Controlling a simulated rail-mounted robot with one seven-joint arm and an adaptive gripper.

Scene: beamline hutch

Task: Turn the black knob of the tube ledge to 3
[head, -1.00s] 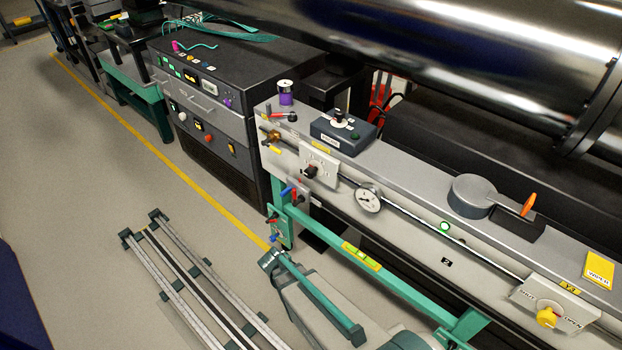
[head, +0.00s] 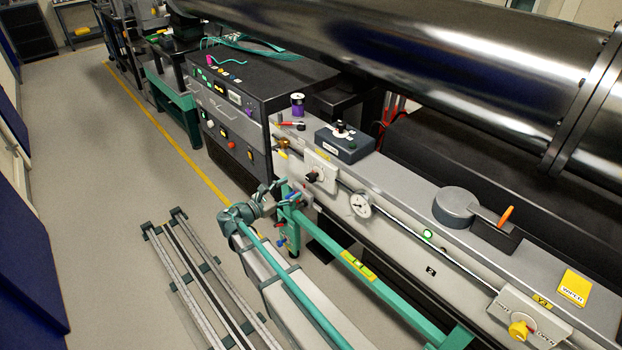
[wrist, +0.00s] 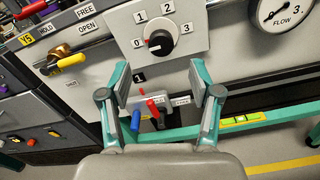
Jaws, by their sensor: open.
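The black knob (wrist: 159,42) sits on a pale dial plate (wrist: 190,12) marked 0, 1, 2 and 3 on the tube ledge's front face. In the head view the knob (head: 312,176) is small, near the ledge's left end. My gripper (wrist: 160,88) is open and empty, its fingers spread below the dial plate in the wrist view, with the knob above and between them. In the head view my gripper (head: 274,192) is small beside the ledge's left end, left of and below the knob.
A red lever (wrist: 153,108) and a blue lever (wrist: 135,120) show between my fingers. A yellow-handled valve (wrist: 70,60) is left of the dial, a flow gauge (wrist: 283,10) right. A green rail (wrist: 255,120) runs below. Open floor lies left of the ledge.

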